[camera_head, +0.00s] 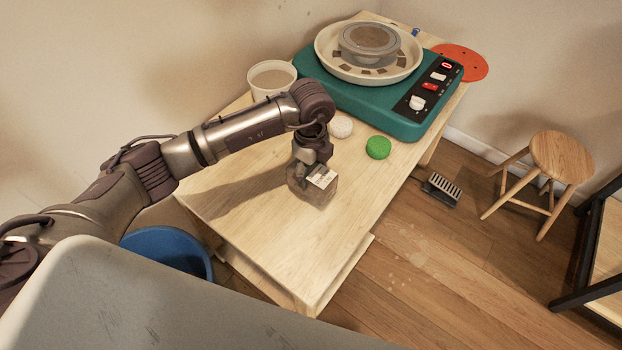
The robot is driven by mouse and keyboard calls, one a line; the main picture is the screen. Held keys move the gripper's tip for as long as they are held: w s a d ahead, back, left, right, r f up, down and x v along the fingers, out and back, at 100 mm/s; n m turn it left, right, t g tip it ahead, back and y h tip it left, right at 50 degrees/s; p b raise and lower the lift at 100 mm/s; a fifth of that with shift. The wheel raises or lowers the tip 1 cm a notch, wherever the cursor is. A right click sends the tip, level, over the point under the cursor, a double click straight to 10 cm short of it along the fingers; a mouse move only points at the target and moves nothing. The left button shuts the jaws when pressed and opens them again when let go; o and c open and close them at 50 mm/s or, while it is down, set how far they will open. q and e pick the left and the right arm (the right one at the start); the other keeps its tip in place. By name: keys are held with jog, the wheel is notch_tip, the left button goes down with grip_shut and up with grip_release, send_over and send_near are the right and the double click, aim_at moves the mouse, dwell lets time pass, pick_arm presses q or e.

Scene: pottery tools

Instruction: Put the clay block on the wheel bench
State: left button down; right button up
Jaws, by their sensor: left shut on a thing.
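The clay block (324,193) is a brownish block with a pale label on top. It is at the near part of the light wooden wheel bench (245,217), on or just above its top; I cannot tell if it touches. My left gripper (308,176) comes down on the block from above and is shut on it. The gripper hides part of the block's left and upper side. My right gripper is not in view.
A teal pottery wheel (391,119) stands at the bench's far end. A white bucket (270,77), a white ball (340,126) and a green round thing (378,147) are on the bench. A blue tub (168,246), a stool (561,156) and a pedal (441,189) are on the floor.

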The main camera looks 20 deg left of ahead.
aim_at(311, 170)
pick_arm(q)
jog(key=shift+f+p, duration=0.3)
jog(key=shift+f, duration=1.2)
jog(key=shift+w+f, duration=0.1)
jog(key=shift+f, duration=0.3)
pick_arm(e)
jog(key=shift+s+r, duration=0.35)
pick_arm(q)
jog(key=shift+f, duration=0.1)
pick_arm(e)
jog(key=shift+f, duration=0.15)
pick_arm(q)
jog(key=shift+c, duration=0.7)
grip_release()
notch_tip(311, 170, up, 12)
jog(key=shift+r+b, duration=0.1)
jog(key=shift+b, duration=0.65)
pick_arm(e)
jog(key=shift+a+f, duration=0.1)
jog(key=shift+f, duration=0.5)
